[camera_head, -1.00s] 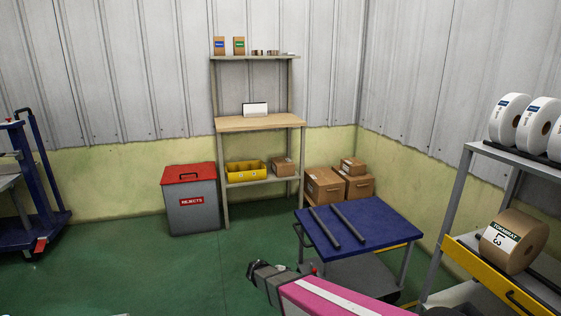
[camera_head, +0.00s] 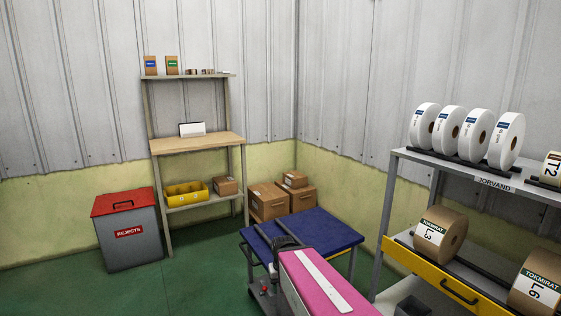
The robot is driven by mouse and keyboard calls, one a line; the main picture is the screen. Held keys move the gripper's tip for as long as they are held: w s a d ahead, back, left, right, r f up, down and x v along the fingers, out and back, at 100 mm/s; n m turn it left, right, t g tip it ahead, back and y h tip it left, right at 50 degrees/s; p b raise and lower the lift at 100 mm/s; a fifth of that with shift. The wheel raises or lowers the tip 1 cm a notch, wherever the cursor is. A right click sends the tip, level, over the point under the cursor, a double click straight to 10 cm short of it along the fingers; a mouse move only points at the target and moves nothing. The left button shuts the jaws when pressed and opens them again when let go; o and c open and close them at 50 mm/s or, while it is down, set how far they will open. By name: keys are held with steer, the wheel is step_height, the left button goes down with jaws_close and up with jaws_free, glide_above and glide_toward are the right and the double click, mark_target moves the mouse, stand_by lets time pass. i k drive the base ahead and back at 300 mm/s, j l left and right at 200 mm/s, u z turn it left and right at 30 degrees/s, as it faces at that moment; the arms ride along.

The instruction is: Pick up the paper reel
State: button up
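Several paper reels stand on the rack at the right. White reels, such as the leftmost one (camera_head: 424,125), are upright in a row on the top shelf. Another reel marked T2 (camera_head: 552,169) is cut off at the right edge.
The blue-topped cart (camera_head: 325,229) stands left of the rack (camera_head: 392,207), which has a yellow front rail (camera_head: 425,270). Cardboard boxes (camera_head: 267,202), a wooden workbench (camera_head: 196,143) and a red-lidded rejects bin (camera_head: 130,243) line the back. Green floor (camera_head: 205,282) is clear at lower left.

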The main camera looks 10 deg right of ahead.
mark_target(477, 129)
steer(key=k+l+z, duration=0.15)
steer(key=l+z, duration=0.15)
steer(key=z, duration=0.2)
steer(key=l+z, duration=0.3)
steer(key=z, duration=0.15)
steer(key=l+z, duration=0.5)
steer(key=k+j, duration=0.05)
steer(key=j, duration=0.05)
